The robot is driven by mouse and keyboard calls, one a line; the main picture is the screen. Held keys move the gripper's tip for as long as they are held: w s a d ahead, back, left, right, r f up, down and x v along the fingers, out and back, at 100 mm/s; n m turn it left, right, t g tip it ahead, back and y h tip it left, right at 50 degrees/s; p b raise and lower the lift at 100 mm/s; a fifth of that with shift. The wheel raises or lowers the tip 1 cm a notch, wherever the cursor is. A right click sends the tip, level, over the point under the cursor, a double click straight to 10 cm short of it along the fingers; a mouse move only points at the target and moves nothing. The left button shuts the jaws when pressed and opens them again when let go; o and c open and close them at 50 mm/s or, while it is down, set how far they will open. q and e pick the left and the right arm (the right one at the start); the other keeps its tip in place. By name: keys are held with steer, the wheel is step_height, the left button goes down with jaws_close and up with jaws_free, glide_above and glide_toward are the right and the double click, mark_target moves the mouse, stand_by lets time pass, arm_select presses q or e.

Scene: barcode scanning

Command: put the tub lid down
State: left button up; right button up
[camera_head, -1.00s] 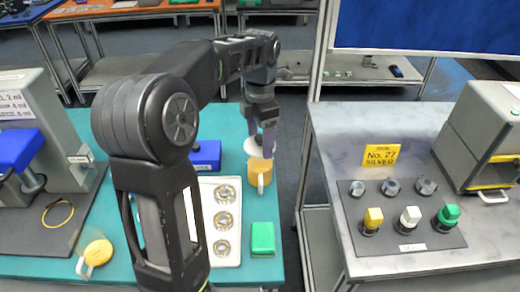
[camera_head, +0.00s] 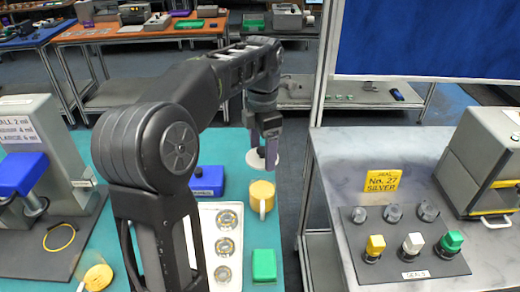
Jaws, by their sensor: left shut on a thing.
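My left gripper (camera_head: 270,148) is shut on the tub lid (camera_head: 261,162), a pale, thin round disc. The gripper points down and holds the lid near the far right corner of the teal table (camera_head: 232,150). The lid shows behind a yellow mug-like container (camera_head: 261,197) with a pale handle and overlaps no part of it. I cannot tell whether the lid touches the table. My right gripper is not in view.
A white tray (camera_head: 208,215) with several round metal pieces, a blue box (camera_head: 207,182) and a green box (camera_head: 263,266) stand close by. A grey bench (camera_head: 345,150) with coloured seals is at the right, across a gap. My left arm hides much of the table.

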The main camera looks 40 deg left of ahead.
arm_select(q)
steer(key=shift+w+d+f+m, duration=0.2)
steer(key=shift+d+m, duration=0.15)
steer(key=shift+m, duration=0.25)
steer(key=w+d+f+m, duration=0.2)
steer(key=d+m, duration=0.4)
steer(key=m, duration=0.3)
steer(key=w+d+f+m, duration=0.1)
steer(key=d+f+m, duration=0.3)
steer(key=m, duration=0.6)
steer(key=w+d+f+m, duration=0.2)
steer(key=d+f+m, duration=0.1)
steer(key=d+m, duration=0.5)
steer(key=shift+w+d+m, duration=0.3)
steer(key=shift+d+m, duration=0.1)
steer(key=shift+m, duration=0.8)
